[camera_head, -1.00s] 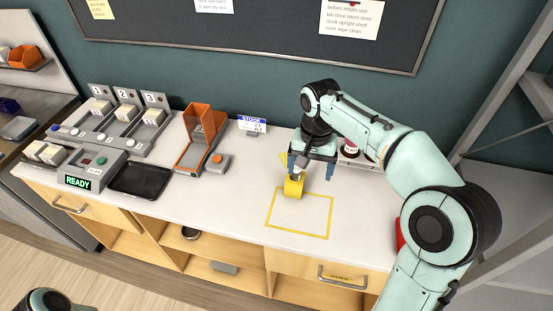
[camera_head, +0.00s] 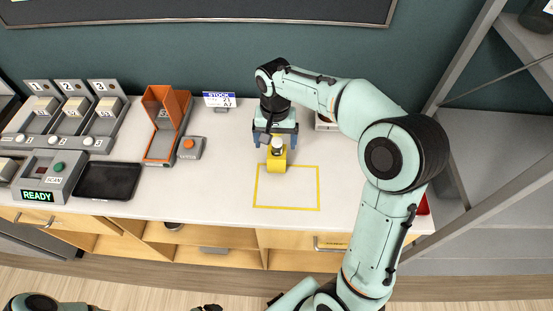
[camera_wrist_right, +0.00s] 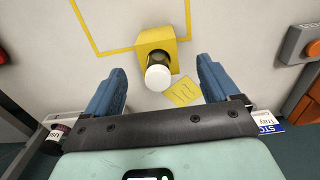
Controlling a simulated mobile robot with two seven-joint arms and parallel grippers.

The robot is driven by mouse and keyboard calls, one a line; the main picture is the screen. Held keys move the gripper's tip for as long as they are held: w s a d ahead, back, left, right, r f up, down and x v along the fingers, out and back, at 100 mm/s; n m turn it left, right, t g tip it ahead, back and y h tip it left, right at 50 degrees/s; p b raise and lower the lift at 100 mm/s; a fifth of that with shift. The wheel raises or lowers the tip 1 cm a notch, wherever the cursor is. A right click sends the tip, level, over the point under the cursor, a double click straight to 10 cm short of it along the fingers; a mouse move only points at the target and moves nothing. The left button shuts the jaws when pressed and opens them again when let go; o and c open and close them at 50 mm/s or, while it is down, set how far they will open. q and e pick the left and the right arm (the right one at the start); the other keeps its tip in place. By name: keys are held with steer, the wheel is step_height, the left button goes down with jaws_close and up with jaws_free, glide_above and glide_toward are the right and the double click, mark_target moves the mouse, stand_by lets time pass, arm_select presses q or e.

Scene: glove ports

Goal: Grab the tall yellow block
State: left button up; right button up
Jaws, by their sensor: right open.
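A yellow block (camera_head: 277,161) stands on the white counter at the back edge of a yellow taped outline (camera_head: 286,207). A small dark bottle with a white cap (camera_head: 278,142) is at the block, on its gripper side; it also shows in the right wrist view (camera_wrist_right: 158,77) in front of the yellow block (camera_wrist_right: 157,38). I cannot tell whether the bottle sits in the block or beside it. My right gripper (camera_head: 275,141) is open, its blue fingers on either side of the white cap, with gaps. My left gripper is out of view.
A yellow card (camera_wrist_right: 183,92) lies by the right finger. An orange holder (camera_head: 166,122), an orange button box (camera_head: 189,147) and a stock sign (camera_head: 219,100) stand left of the gripper. A black tray (camera_head: 107,180) is farther left. The taped outline is mostly bare.

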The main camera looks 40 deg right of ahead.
mark_target(277, 148)
steer(key=f, duration=0.5)
steer(key=shift+w+d, duration=0.15)
steer(key=shift+d, duration=0.2)
steer(key=shift+r, duration=0.1)
steer(key=c, duration=1.6)
